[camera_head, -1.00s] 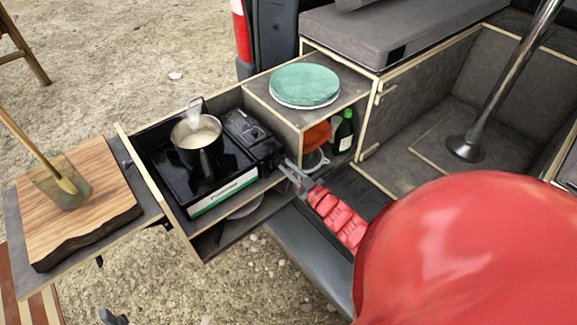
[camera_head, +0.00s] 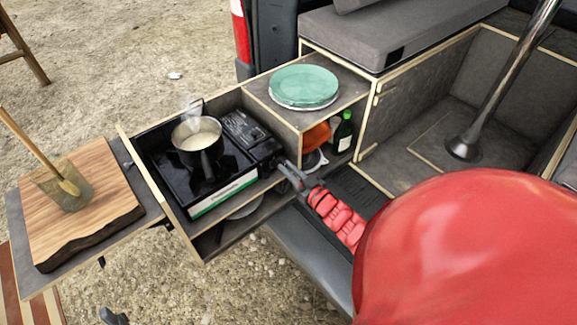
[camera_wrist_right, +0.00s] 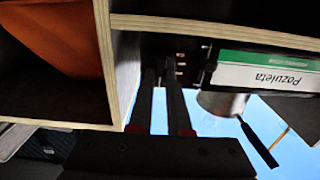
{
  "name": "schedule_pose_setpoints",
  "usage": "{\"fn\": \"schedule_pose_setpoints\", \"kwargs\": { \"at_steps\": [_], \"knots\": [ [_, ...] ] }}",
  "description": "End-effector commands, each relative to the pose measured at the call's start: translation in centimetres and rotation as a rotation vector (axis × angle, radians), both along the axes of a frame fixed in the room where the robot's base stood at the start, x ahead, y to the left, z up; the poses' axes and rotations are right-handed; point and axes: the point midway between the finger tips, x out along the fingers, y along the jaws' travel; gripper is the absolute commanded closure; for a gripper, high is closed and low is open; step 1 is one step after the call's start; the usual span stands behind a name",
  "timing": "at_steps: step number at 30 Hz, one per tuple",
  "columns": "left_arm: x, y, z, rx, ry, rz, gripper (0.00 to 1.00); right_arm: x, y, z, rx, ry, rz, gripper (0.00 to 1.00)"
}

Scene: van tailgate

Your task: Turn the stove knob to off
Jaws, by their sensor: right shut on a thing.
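The black camping stove (camera_head: 215,155) sits in the pulled-out drawer, with a steaming pot (camera_head: 199,143) on its burner. Its white and green label (camera_wrist_right: 262,72) shows upside down in the right wrist view. My right gripper (camera_head: 281,167) is at the stove's right end, beside the control box. In the right wrist view its two dark fingers (camera_wrist_right: 163,75) reach past a plywood edge into shadow at the stove's end. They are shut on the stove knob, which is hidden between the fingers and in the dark.
A plywood shelf box with green plates (camera_head: 304,86) on top stands just right of the stove. A bottle (camera_head: 343,131) and an orange item (camera_head: 316,136) are inside it. A cutting board (camera_head: 80,205) with a glass lies at left. The drawer wall closely borders the stove.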

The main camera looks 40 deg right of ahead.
Motion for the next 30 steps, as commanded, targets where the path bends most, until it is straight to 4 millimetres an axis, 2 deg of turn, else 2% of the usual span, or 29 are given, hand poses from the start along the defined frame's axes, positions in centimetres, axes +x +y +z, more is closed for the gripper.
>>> {"fn": "schedule_pose_setpoints", "kwargs": {
  "at_steps": [2,3,8,17,20,25,30],
  "knots": [
    [0.0,0.0,0.0,0.0,0.0,0.0,0.5,0.0,0.0,-0.1,0.001,0.001,0.0,1.0],
    [0.0,0.0,0.0,0.0,0.0,0.0,0.5,0.0,0.0,-0.1,0.001,0.001,0.0,0.82],
    [0.0,0.0,0.0,0.0,0.0,0.0,0.5,0.0,0.0,-0.1,0.0,0.001,0.0,0.54],
    [0.0,0.0,0.0,0.0,0.0,0.0,0.5,-0.1,0.0,0.0,-0.001,0.0,-0.001,0.54],
    [0.0,0.0,-0.1,0.0,0.0,0.0,0.5,-0.7,-0.2,-0.1,-0.001,0.002,-0.003,0.54],
    [0.0,0.0,-0.4,0.0,0.0,0.0,0.5,-3.7,-0.4,-0.1,-0.001,0.001,-0.002,0.54],
    [0.0,0.0,-0.7,0.0,0.0,0.0,0.5,-8.3,-0.8,-0.2,-0.002,0.003,-0.004,0.54]
  ]
}}
